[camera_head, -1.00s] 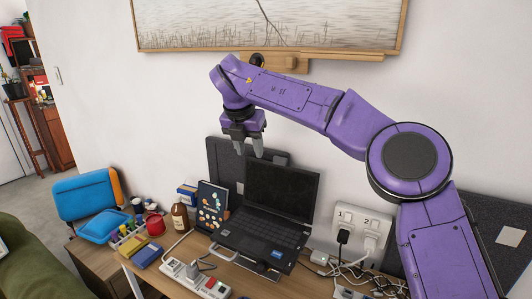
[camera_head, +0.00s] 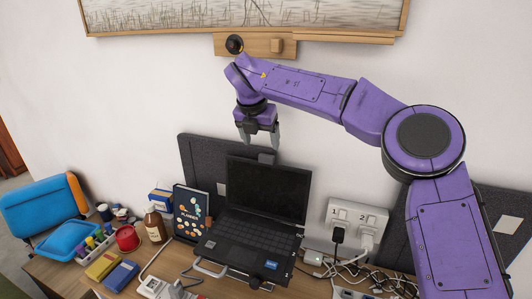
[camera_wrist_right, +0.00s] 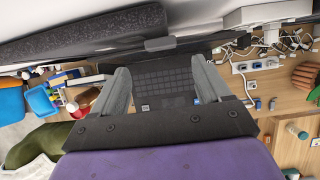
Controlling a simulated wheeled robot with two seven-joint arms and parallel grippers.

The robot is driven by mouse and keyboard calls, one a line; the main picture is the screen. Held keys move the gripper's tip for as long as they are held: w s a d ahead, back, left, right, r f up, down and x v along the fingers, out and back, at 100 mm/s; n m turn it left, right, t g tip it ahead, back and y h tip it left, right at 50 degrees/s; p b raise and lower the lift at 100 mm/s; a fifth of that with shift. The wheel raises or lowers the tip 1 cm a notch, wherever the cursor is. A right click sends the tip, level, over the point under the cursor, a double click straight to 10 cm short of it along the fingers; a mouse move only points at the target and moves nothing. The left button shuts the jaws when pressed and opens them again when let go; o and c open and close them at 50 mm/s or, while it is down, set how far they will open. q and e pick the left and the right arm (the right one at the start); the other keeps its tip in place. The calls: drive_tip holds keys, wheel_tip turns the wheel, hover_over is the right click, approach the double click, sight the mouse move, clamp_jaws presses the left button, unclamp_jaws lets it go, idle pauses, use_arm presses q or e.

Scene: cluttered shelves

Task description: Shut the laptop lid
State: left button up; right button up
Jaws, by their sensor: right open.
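A black laptop (camera_head: 250,238) stands open on the wooden desk, its lid (camera_head: 268,190) upright and its screen dark. My right gripper (camera_head: 259,141) is open and empty, pointing down above and behind the top edge of the lid. In the right wrist view the open fingers (camera_wrist_right: 166,85) show on either side of the laptop keyboard (camera_wrist_right: 163,80), which lies below them. The lid shows there only as a thin edge, and its contact with anything cannot be seen. My left gripper is in neither view.
A grey panel (camera_head: 207,160) stands behind the laptop against the wall. Left of the laptop are a planner (camera_head: 190,212), a brown bottle (camera_head: 154,226) and a red cup (camera_head: 127,238). A socket box (camera_head: 356,221) and tangled cables are on the right.

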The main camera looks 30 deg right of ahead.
sight(266, 158)
drive_tip(key=p+x, duration=0.1)
drive_tip(key=x, duration=0.6)
drive_tip(key=shift+d, duration=0.2)
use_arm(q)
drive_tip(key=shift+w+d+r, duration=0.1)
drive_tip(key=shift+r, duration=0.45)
use_arm(e)
drive_tip(key=shift+r, duration=0.1)
